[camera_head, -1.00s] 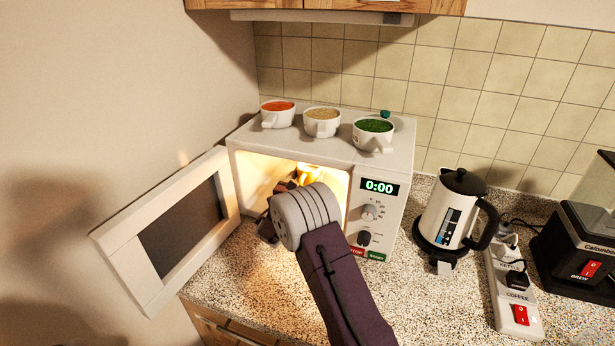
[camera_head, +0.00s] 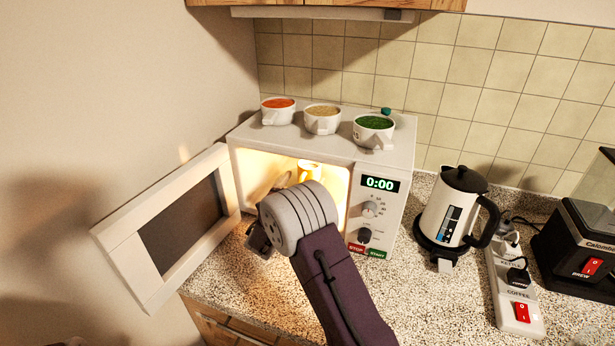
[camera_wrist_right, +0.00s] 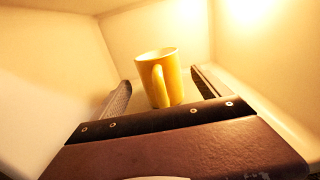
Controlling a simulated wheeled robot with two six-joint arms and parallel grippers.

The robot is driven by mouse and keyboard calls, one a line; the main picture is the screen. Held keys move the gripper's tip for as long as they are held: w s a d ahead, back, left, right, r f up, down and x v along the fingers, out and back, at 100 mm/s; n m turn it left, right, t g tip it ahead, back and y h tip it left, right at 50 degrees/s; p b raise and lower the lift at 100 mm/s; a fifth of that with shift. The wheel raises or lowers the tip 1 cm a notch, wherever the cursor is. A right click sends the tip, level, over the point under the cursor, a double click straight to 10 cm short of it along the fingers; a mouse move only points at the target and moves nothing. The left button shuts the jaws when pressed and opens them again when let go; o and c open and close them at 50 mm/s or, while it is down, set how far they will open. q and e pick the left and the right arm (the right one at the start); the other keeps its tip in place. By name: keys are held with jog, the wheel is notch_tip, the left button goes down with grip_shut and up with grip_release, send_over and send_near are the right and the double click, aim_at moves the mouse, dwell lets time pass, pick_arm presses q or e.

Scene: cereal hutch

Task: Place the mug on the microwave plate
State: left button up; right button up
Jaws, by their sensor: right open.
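The yellow mug (camera_head: 309,171) stands upright inside the lit microwave (camera_head: 384,160), partly hidden behind my right wrist. In the right wrist view the mug (camera_wrist_right: 158,77) shows with its handle towards the camera. My right gripper (camera_head: 275,193) is at the microwave opening, mostly hidden by its own wrist in the head view. Its fingers (camera_wrist_right: 162,88) are open, one on each side of the mug in the wrist picture, with visible gaps. The microwave plate cannot be made out under the mug. My left gripper is not in view.
The microwave door (camera_head: 180,220) hangs open to the left. Bowls with red (camera_head: 278,111), beige (camera_head: 322,119) and green (camera_head: 374,131) contents stand on top. A kettle (camera_head: 455,212), power strip (camera_head: 514,290) and coffee maker (camera_head: 585,250) stand on the right. The counter (camera_head: 420,310) in front is clear.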

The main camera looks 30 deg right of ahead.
jog(key=v, duration=0.7)
jog(key=shift+s+a, duration=0.2)
